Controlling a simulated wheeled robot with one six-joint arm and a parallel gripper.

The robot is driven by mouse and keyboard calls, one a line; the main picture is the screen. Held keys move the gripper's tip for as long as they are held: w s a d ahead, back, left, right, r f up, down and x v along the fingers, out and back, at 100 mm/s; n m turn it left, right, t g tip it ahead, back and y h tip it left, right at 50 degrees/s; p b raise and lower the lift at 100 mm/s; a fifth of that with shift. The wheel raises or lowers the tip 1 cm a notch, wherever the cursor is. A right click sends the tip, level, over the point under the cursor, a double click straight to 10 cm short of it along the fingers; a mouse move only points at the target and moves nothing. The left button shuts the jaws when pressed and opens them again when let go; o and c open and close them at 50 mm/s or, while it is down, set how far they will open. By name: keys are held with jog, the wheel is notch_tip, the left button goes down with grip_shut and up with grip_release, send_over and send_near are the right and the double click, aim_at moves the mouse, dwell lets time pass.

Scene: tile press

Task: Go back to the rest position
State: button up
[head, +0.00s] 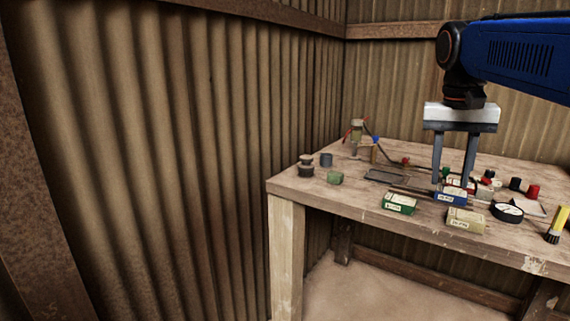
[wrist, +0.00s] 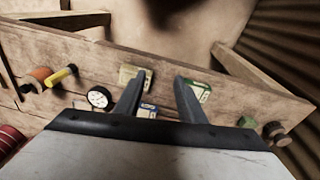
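My gripper (head: 453,184) hangs pointing down over the right part of the wooden table (head: 360,200). Its two grey fingers are spread apart, and no object shows held between them. In the head view the fingertips overlap a blue box (head: 450,197); I cannot tell the height above it. In the wrist view the open fingers (wrist: 158,92) show with the blue box (wrist: 148,110) near the left finger and a green box (wrist: 198,90) by the right finger.
A green box (head: 399,203), a cream box (head: 465,220), a round gauge (head: 507,211) and a yellow-black tool (head: 556,224) lie along the front. Weights (head: 306,167), a green block (head: 335,178) and a jar (head: 357,130) stand at left. Corrugated walls (head: 180,150) enclose the corner.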

jog(key=s+a+f+n+t, duration=0.2)
jog(key=s+f, duration=0.6)
jog(key=f, duration=0.5)
jog(key=s+a+f+n+t+y, duration=0.1)
jog(key=s+a+f+n+t, duration=0.1)
jog(key=s+f, duration=0.7)
notch_tip(320, 180, down, 4)
jog(key=shift+s+a+r+n, duration=0.15)
jog(key=shift+s+a+n, duration=0.15)
jog(key=shift+a+n, duration=0.7)
